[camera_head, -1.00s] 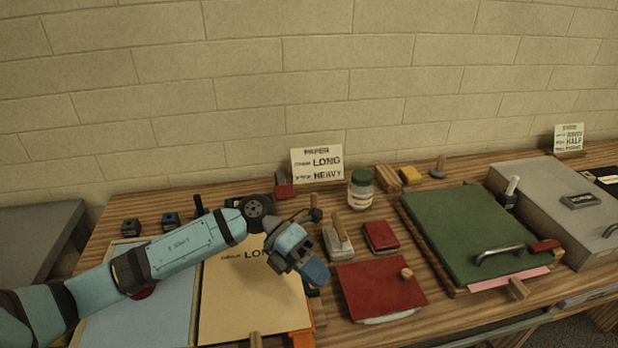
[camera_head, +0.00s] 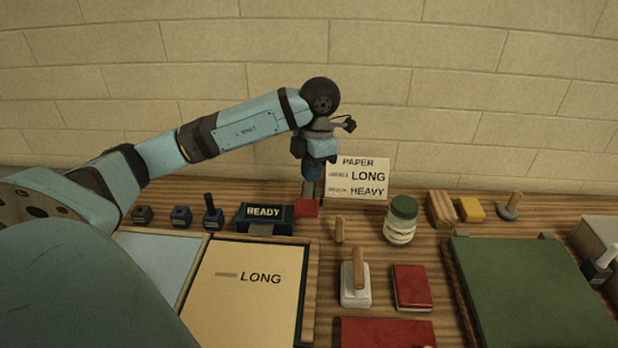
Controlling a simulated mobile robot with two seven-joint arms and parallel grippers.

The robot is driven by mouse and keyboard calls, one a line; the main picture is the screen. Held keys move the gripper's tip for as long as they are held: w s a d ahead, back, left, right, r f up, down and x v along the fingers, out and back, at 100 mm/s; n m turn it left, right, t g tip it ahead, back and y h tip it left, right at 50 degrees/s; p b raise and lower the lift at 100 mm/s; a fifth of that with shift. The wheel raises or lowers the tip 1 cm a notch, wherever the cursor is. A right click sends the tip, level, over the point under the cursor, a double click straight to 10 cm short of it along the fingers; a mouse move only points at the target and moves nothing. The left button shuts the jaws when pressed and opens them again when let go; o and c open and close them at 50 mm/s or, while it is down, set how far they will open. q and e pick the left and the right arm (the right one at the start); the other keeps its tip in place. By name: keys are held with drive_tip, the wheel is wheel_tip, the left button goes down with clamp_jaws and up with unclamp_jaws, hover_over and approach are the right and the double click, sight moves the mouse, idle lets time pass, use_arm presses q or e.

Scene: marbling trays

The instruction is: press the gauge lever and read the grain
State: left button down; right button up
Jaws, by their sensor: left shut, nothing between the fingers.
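The gauge (camera_head: 263,226) is a dark box at the back of the table, and its display reads READY. Its lever has a red pad (camera_head: 307,208) on the box's right side. My left gripper (camera_head: 311,192) points down with its fingers shut and empty, right above or at the red pad; I cannot tell whether they touch. A tan sheet (camera_head: 240,300) marked LONG lies in a wooden tray in front of the gauge. The sign (camera_head: 360,181) behind reads PAPER, LONG, HEAVY, partly hidden by my gripper. My right gripper is out of view.
Small dark stamps or bottles (camera_head: 181,216) stand left of the gauge. A green-lidded jar (camera_head: 402,219), a wooden-handled block (camera_head: 355,288) and a red pad box (camera_head: 411,287) stand to the right. A green board (camera_head: 530,290) fills the right side. The wall is close behind.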

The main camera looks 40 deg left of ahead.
sight(308, 206)
use_arm(q)
drive_tip(key=shift+f+b, duration=0.55)
drive_tip(key=shift+f, duration=0.25)
drive_tip(key=f+b, duration=0.1)
drive_tip(key=f, duration=0.1)
drive_tip(key=f+b, duration=0.2)
drive_tip(key=f, duration=0.1)
drive_tip(key=shift+s+a, duration=0.1)
drive_tip(key=shift+s, duration=0.1)
drive_tip(key=shift+f+b, duration=0.25)
drive_tip(key=shift+b, duration=0.05)
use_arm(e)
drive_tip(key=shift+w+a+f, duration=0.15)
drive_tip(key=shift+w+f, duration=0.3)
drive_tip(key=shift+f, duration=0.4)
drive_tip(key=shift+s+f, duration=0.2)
